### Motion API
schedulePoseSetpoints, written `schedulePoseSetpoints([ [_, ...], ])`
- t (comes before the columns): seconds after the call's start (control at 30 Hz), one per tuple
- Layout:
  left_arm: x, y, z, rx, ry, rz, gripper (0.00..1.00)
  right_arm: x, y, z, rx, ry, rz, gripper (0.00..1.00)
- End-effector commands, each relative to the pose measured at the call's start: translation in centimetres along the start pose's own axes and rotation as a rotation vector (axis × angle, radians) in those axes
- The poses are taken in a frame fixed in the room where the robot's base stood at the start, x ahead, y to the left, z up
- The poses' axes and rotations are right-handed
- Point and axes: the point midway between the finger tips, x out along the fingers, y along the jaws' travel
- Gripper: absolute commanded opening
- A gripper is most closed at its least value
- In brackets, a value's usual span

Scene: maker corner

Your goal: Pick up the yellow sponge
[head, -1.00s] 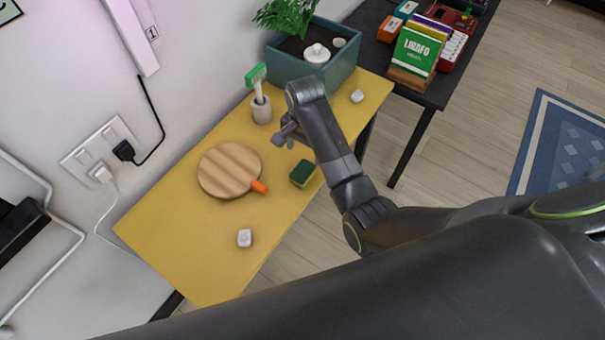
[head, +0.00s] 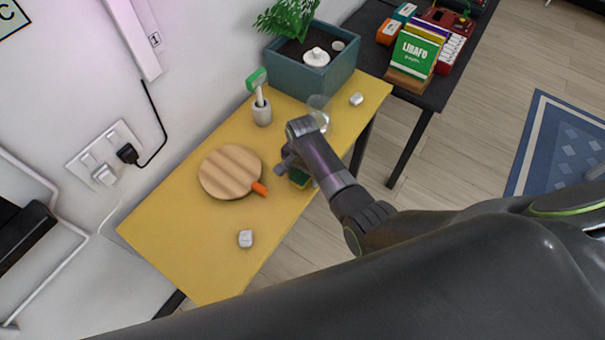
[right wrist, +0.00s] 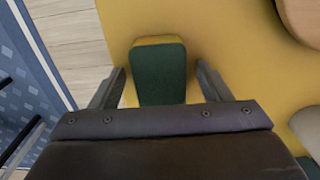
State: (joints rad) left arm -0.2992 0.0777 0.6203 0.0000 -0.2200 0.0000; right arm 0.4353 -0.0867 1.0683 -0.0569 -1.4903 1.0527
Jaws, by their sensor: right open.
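The yellow sponge (head: 299,179) has a dark green top and lies on the yellow table (head: 180,225) near its right edge. In the head view my right gripper (head: 287,168) is over it and hides part of it. In the right wrist view the sponge (right wrist: 159,72) lies between the two spread fingers of my right gripper (right wrist: 160,85), green side facing the camera. The fingers are open, with a gap visible on each side of the sponge. My left gripper is not in view.
A round wooden board (head: 230,172) with an orange piece (head: 259,188) lies left of the sponge. A brush holder (head: 262,113), a planter (head: 310,75) and small white pieces (head: 245,238) stand around. The table's front left is mostly clear.

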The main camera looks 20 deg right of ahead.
Motion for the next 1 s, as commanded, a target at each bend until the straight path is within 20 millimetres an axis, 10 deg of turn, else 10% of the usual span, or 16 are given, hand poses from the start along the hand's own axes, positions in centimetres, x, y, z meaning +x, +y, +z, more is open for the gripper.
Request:
schedulePoseSetpoints([
  [0.2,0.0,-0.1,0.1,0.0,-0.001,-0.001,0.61,0.0,0.0,0.0,0.0,0.0,0.0,0.68],
  [0.53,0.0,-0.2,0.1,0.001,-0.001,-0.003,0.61,0.0,0.0,0.0,0.0,0.0,0.0,0.25],
  [1.0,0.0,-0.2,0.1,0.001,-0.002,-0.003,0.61,-1.1,-0.1,-0.1,0.001,0.001,-0.002,0.23],
])
